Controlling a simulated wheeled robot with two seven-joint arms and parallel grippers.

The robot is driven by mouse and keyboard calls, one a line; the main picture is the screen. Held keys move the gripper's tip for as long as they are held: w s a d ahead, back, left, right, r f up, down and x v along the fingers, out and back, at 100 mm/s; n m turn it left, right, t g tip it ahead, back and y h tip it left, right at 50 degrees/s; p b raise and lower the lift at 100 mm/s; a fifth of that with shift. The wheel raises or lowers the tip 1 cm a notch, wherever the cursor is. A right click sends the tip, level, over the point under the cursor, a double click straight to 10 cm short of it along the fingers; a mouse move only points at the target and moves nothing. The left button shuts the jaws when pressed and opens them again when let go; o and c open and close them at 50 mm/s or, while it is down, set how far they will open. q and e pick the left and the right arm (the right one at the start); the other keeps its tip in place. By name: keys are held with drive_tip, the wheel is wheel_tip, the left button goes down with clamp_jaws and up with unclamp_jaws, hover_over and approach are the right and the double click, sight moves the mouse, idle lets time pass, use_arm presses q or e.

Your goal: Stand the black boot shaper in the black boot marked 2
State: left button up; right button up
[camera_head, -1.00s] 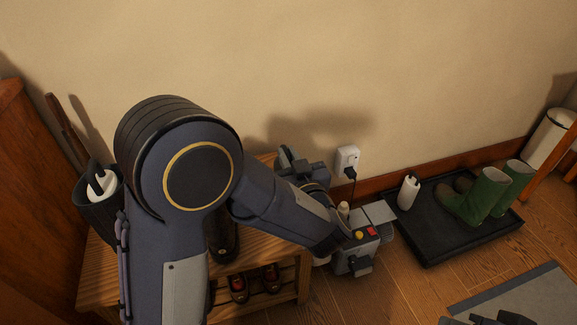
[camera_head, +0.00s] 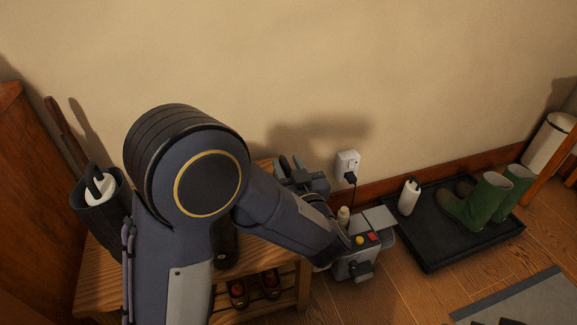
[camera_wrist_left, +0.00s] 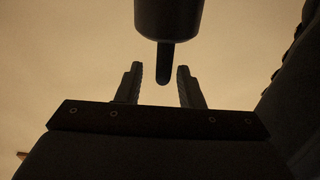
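In the wrist view my left gripper (camera_wrist_left: 160,90) is open. A dark cylinder with a narrow tab (camera_wrist_left: 165,62), perhaps the black boot shaper and its handle, shows between and beyond the fingers, with a gap on both sides. In the head view the left gripper (camera_head: 303,174) is over the back of the wooden bench, partly hidden by my arm. A tall black boot-like shape (camera_head: 100,214) at the left holds a white shaper with a black handle (camera_head: 98,187). A black shoe or boot (camera_head: 226,244) is mostly hidden behind my arm. No number 2 is readable.
A grey box with coloured buttons (camera_head: 358,262) stands right of the bench (camera_head: 258,262), below a wall outlet (camera_head: 347,163). A black tray (camera_head: 433,252) holds green boots (camera_head: 487,200) and a white shaper (camera_head: 409,198). Red-lined shoes (camera_head: 238,293) are on the bench's lower shelf.

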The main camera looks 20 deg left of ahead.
use_arm(q)
drive_tip(key=p+v, duration=0.2)
drive_tip(key=v, duration=1)
drive_tip(key=w+a+r+m+g+h, duration=0.15)
drive_tip(key=w+r+h, duration=0.3)
drive_tip(key=h, duration=0.85)
drive_tip(key=s+a+f+m+g, duration=0.1)
drive_tip(key=s+a+g, duration=0.3)
drive_tip(key=s, duration=0.6)
drive_tip(key=s+a+f+m+g, duration=0.2)
drive_tip(key=s+a+f+g, duration=0.2)
drive_tip(key=s, duration=0.7)
drive_tip(key=a, duration=0.2)
drive_tip(key=shift+a+f+h, duration=0.25)
drive_tip(key=shift+a+h, duration=0.1)
drive_tip(key=shift+h, duration=0.05)
